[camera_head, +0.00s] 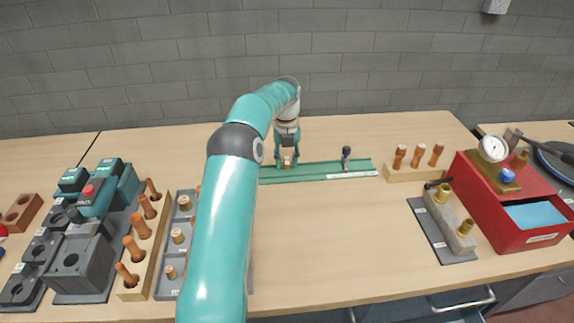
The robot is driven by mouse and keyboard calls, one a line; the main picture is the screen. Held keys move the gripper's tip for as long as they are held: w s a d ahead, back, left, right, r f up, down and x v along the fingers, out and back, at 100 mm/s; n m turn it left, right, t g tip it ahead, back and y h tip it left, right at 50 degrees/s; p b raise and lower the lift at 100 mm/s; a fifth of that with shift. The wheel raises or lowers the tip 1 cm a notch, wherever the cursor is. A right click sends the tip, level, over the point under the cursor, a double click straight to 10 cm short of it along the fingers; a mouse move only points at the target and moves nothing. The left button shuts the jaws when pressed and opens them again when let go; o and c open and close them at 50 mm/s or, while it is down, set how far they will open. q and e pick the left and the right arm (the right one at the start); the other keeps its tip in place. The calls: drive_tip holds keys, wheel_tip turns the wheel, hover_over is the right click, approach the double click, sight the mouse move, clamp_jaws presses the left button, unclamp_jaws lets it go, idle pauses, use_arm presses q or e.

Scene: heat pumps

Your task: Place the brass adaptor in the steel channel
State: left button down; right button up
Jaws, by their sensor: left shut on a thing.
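My left gripper (288,161) is at the back middle of the bench, pointing down and shut on a small brass adaptor (288,160). The channel (320,171) looks like a long green rail lying left to right on the bench. The gripper and adaptor are over its left part; I cannot tell whether the adaptor touches the channel floor. My left arm hides the channel's left end. A dark upright knob (346,153) stands on the channel, right of the gripper. My right gripper is not in view.
A grey tray of brass fittings (160,286) and a wooden rack of copper pieces (132,292) stand left of my arm. Another wooden rack (402,174) is right of the channel. A red case with a gauge (478,200) stands far right. The bench front centre is clear.

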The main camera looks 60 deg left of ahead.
sight(287, 158)
use_arm(q)
drive_tip(key=shift+f, duration=0.75)
drive_tip(key=c, duration=0.7)
unclamp_jaws()
drive_tip(key=shift+c, duration=0.2)
wheel_tip(287, 158, up, 12)
drive_tip(key=p, duration=0.2)
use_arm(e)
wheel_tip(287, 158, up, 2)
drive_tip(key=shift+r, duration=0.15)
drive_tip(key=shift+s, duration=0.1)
